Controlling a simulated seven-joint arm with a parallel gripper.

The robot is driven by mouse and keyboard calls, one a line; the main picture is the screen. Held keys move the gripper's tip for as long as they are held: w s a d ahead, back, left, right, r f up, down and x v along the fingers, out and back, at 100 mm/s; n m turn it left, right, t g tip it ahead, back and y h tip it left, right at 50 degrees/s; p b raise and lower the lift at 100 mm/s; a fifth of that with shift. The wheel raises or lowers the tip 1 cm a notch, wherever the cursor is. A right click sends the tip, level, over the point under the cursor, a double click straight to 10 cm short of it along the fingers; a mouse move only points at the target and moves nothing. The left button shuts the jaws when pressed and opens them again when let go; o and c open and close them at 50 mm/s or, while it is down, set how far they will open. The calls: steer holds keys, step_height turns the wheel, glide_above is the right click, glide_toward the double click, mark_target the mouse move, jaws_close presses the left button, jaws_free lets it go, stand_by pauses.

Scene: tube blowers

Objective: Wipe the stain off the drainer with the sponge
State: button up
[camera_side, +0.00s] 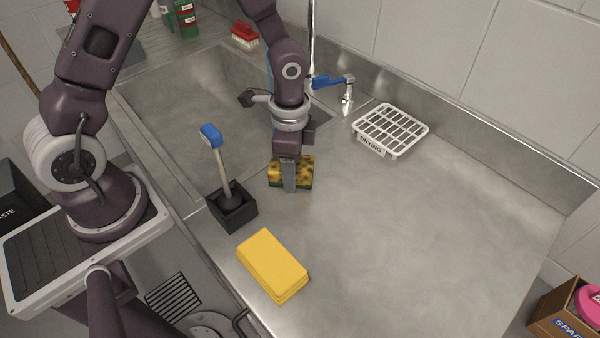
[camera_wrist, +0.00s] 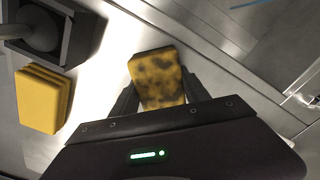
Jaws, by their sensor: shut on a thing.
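The sponge (camera_side: 306,171) is yellow with dark blotches and a thin green layer at its bottom. My gripper (camera_side: 290,186) is shut on it near the basin's right edge, pointing down. In the wrist view the blotched sponge (camera_wrist: 157,72) sits between the two fingers. I cannot tell whether the sponge touches the steel. The drainer (camera_side: 400,220) is the wide brushed-steel surface to the right of the basin. I see no distinct stain on its visible part; the patch under the sponge and gripper is hidden.
A black holder (camera_side: 233,212) with a blue-handled brush stands left of my gripper. Folded yellow cloths (camera_side: 272,264) lie in front. A white drying rack (camera_side: 390,130) and a tap (camera_side: 347,95) stand behind. The drainer's right side is clear.

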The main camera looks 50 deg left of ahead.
mark_target(329, 209)
steer(key=shift+d, duration=5.5)
step_height(329, 209, up, 8)
steer(key=shift+r, duration=0.15)
steer(key=shift+w+a, duration=0.1)
